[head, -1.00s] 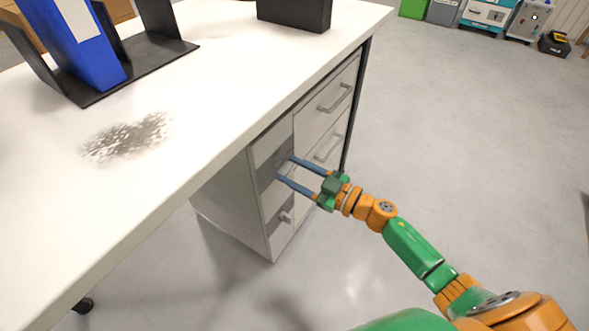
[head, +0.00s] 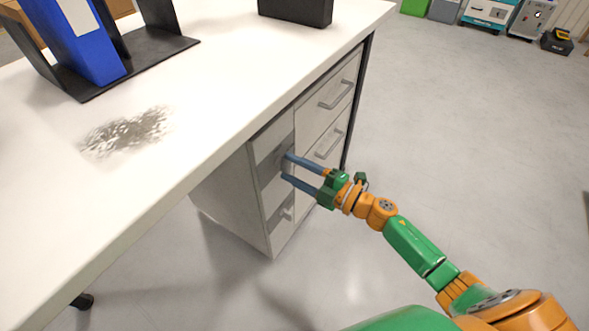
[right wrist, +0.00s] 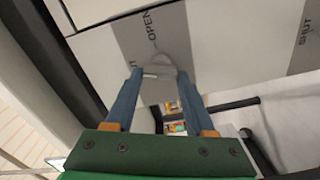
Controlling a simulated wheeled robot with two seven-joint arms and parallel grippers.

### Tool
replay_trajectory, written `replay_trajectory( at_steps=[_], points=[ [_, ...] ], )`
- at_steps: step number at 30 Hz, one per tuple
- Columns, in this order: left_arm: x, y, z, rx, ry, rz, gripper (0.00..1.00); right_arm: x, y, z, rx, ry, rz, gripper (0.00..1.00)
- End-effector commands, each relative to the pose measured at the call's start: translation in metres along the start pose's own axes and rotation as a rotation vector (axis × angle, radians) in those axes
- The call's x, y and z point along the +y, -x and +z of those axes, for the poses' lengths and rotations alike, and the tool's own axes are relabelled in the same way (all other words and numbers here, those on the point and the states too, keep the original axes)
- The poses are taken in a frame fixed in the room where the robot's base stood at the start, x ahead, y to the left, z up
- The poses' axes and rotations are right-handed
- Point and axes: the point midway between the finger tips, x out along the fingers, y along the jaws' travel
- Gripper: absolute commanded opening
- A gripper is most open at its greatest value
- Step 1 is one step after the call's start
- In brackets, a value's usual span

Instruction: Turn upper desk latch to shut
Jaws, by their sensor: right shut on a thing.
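The upper desk latch (right wrist: 168,62) is a small grey knob with a pale bar, on a dark grey band of the white cabinet front. The word OPEN stands beside it in the right wrist view, and the letters UT show partly behind a finger. My right gripper (head: 285,166) reaches the upper latch from the front; its two blue fingers are shut on it. The fingertips (right wrist: 160,72) hide part of the latch, so its exact angle is hard to tell. My left gripper is not in view.
A lower latch (head: 287,214) sits on a second grey band below. Drawers with bar handles (head: 336,95) are to the right. The white desktop (head: 200,120) overhangs the cabinet and carries a blue binder (head: 75,40) in a black stand. The floor to the right is clear.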

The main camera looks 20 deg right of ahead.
Motion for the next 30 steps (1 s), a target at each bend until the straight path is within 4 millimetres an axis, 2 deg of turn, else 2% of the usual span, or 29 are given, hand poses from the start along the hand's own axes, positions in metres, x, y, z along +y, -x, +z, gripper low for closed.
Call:
replay_trajectory(
  at_steps=[6, 15, 30],
  points=[
    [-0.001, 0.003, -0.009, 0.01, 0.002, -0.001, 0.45, -0.001, 0.0, 0.0, 0.0, 0.163, 0.001, 0.0],
    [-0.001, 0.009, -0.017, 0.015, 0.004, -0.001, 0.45, -0.002, 0.0, 0.001, 0.0, 0.31, 0.0, 0.0],
    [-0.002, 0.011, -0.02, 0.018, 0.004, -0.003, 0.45, -0.002, 0.0, 0.0, 0.0, 0.365, 0.0, 0.0]
  ],
)
